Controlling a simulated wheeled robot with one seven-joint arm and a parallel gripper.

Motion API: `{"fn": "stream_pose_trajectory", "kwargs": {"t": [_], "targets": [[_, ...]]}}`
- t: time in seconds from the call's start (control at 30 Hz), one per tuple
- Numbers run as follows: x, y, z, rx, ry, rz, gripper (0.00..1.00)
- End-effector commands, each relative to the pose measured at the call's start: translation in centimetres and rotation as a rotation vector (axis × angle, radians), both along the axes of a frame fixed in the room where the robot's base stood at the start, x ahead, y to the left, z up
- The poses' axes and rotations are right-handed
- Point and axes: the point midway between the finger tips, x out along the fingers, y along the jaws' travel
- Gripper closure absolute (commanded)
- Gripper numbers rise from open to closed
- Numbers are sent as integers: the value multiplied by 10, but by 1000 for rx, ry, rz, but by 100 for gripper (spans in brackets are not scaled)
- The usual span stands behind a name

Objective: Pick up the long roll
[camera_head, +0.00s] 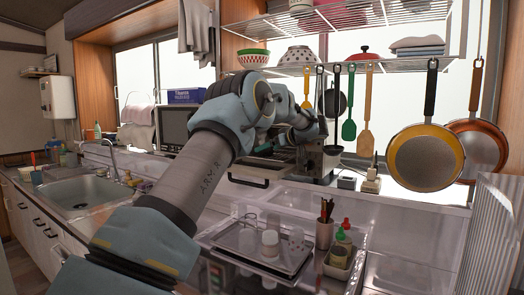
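No object that I can surely call the long roll shows in the head view. A long blue box with white lettering (186,96) lies on top of the microwave (174,127), left of my arm. My arm reaches up across the middle, and my gripper (312,132) is at its far end, in front of the window and close to a dark appliance (318,160). The fingers are small and partly hidden by my wrist, so I cannot tell whether they are open or shut, or hold anything.
A wire shelf (400,66) with bowls runs above my gripper. Utensils and pans (425,157) hang at the right. A sink (80,197) is at the left.

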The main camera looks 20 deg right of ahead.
Motion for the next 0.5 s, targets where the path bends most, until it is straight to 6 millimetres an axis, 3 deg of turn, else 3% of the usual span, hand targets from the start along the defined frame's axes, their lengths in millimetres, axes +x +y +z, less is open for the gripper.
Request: {"fn": "stream_pose_trajectory", "kwargs": {"t": [0.23, 0.5], "targets": [[31, 12, -12, 1, 1, 1, 0], [35, 13, -15, 0, -1, 0, 1]]}}
